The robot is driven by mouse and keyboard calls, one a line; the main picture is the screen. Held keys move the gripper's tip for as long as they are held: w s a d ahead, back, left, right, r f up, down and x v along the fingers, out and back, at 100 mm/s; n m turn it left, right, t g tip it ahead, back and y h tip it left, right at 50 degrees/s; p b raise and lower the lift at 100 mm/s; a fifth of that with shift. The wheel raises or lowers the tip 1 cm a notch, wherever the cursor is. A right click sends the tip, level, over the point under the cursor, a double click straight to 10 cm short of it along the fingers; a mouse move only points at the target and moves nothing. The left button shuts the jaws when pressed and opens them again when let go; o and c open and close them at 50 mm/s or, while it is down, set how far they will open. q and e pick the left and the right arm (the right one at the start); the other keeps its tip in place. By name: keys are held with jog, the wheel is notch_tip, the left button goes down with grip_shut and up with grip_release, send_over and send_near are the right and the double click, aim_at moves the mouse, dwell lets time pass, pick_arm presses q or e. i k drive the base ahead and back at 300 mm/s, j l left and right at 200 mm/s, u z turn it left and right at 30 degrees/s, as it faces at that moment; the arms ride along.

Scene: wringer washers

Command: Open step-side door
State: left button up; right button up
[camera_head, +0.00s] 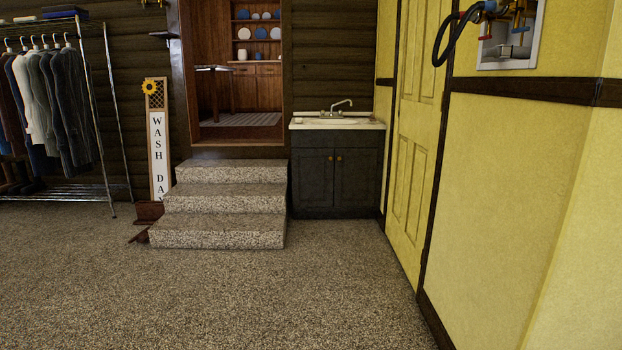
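A dark sink cabinet (336,212) stands against the back wall, right of the stone steps. It has two doors, both shut. The left door (312,180) is the one beside the steps (218,206); the right door (358,180) is by the yellow wall. Small brass knobs (339,157) sit close together near the doors' meeting edges. A yellow panelled door (411,160) in the right wall also looks shut. Neither of my grippers is in view.
A clothes rack (98,95) stands at the left, and a "WASH DAY" sign (158,155) leans left of the steps. The steps lead to an open doorway. The speckled floor (290,295) ahead is clear. A hose (447,36) hangs on the right wall.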

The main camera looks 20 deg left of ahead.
aim_at(312, 169)
jog(key=i+j+u, duration=0.4)
jog(key=i, duration=0.55)
jog(key=i+u, duration=0.35)
jog(key=i, duration=0.65)
jog(key=i+z, duration=0.15)
jog(key=i, duration=0.35)
jog(key=i+j+z, duration=0.15)
jog(key=i, duration=0.35)
jog(key=i+j+z, duration=0.1)
jog(key=i, duration=0.4)
jog(key=i+j+z, duration=0.15)
jog(key=i+j, duration=0.2)
jog(key=i, duration=0.15)
